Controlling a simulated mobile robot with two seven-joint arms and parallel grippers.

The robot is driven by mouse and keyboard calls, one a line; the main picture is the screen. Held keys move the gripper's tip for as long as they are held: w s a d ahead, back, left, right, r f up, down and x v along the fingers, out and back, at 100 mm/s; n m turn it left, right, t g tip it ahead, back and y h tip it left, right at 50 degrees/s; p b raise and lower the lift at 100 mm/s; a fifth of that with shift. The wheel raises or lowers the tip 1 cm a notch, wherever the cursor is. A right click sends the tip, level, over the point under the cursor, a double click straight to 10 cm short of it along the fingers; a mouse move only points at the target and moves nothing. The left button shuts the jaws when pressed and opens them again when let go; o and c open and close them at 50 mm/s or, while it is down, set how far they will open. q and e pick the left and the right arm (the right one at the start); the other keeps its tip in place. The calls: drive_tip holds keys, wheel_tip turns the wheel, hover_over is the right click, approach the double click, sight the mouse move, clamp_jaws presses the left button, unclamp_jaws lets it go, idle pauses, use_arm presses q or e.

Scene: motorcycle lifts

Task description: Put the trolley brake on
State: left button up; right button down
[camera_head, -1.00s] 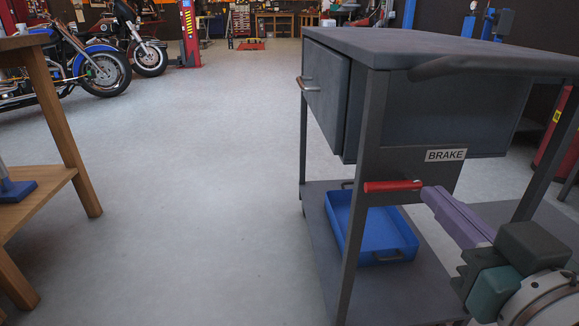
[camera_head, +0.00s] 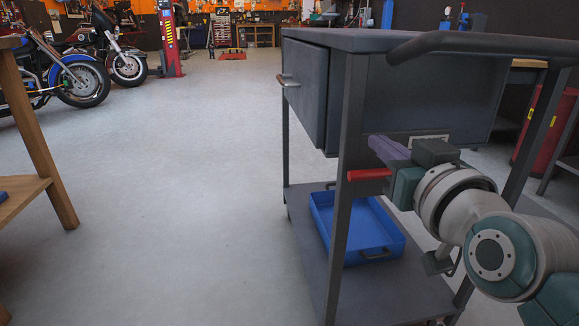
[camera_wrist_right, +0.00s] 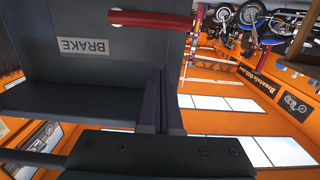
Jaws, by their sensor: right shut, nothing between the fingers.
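The grey trolley (camera_head: 440,95) stands at the right in the head view. Its red brake lever (camera_head: 369,174) sticks out level to the left beside the front post, and it also shows at the top of the right wrist view (camera_wrist_right: 150,20). The BRAKE label (camera_wrist_right: 84,46) is clear in the wrist view but mostly covered by my gripper in the head view. My right gripper (camera_head: 385,150) is shut and empty, its purple fingers just above and right of the lever. In the wrist view the fingertips (camera_wrist_right: 160,74) appear apart from the lever. My left gripper is out of view.
A blue tray (camera_head: 360,250) sits on the trolley's lower shelf. The trolley's push handle (camera_head: 480,44) passes above my right arm. A wooden bench (camera_head: 45,150) stands at the left, motorcycles (camera_head: 80,80) behind it. The floor between bench and trolley is clear.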

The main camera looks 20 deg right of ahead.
sight(380, 171)
drive_tip(key=f+b, duration=0.2)
drive_tip(key=f, duration=0.2)
drive_tip(key=shift+w, duration=0.2)
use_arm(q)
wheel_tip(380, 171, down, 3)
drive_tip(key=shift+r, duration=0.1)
use_arm(e)
drive_tip(key=shift+d, duration=0.1)
